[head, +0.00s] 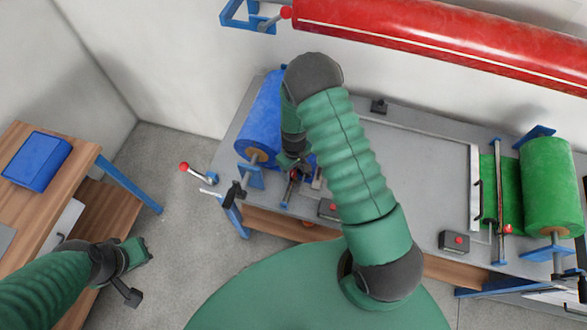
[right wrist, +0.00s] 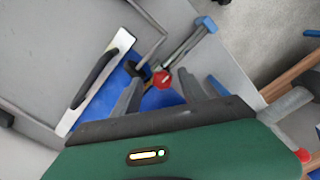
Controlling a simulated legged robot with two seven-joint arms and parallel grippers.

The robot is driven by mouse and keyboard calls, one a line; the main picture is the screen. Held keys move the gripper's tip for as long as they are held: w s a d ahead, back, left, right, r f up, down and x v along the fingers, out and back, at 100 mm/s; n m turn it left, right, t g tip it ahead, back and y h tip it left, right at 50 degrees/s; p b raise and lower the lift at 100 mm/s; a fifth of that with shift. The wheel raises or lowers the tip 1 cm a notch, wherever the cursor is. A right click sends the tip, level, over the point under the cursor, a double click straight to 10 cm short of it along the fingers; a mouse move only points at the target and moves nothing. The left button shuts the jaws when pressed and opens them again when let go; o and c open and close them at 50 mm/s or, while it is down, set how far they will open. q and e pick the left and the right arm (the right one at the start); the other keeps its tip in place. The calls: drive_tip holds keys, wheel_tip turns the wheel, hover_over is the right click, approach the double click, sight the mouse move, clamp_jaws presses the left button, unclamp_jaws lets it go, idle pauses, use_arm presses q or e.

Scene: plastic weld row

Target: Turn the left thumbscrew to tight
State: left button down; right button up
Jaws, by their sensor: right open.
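The left thumbscrew, a red knob (right wrist: 163,79), shows in the right wrist view on a bar above blue sheet. In the head view its red top (head: 295,174) is small, just in front of the blue roll (head: 262,115). My right gripper (head: 291,163) is over this left end of the bench. In the right wrist view its grey fingers (right wrist: 160,88) are apart, with the knob showing between them; I cannot tell whether they touch it. My left gripper (head: 138,254) is at lower left, away from the bench; its jaw gap is unclear.
A green roll (head: 550,185) and another bar with a red knob (head: 507,229) are at the bench's right. A red-tipped lever (head: 184,167) sticks out at the left. A red roll (head: 440,35) hangs on the wall. A wooden table (head: 75,170) stands far left.

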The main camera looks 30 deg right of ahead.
drive_tip(key=shift+d, duration=0.15)
drive_tip(key=shift+w+f, duration=0.15)
drive_tip(key=shift+c, duration=2.5)
drive_tip(key=shift+w+a, duration=0.1)
drive_tip(key=shift+a, duration=0.3)
clamp_jaws()
drive_tip(key=shift+d, duration=0.1)
